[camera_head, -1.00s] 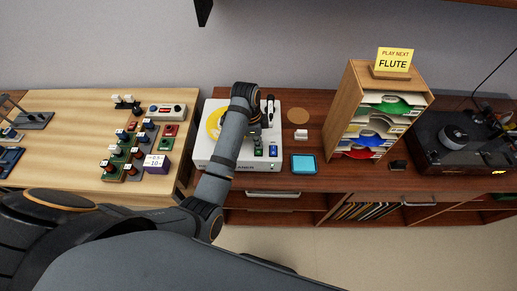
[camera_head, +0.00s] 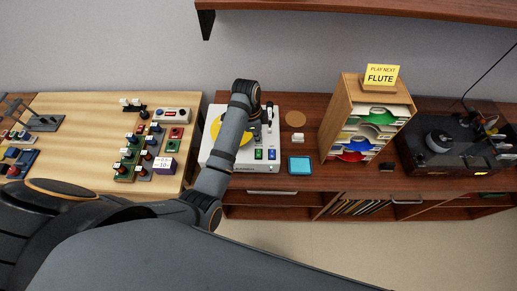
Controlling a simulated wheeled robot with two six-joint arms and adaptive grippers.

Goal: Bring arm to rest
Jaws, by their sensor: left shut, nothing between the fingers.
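My left arm reaches from the lower left over a white record player (camera_head: 232,163) with a yellow disc (camera_head: 214,128), partly hidden by the arm. My left gripper (camera_head: 256,130) is small and dark at the end of the bent wrist, above the right part of the player. It is shut and empty. Whether it touches the player cannot be told. My right gripper is not in view.
A wooden rack (camera_head: 338,118) of coloured sleeves bears a "PLAY NEXT FLUTE" sign (camera_head: 381,75). A black turntable (camera_head: 437,160) stands at right. A blue-topped pad (camera_head: 300,165) lies beside the player. A light wood table (camera_head: 75,145) holds several switches. A shelf (camera_head: 370,10) overhangs above.

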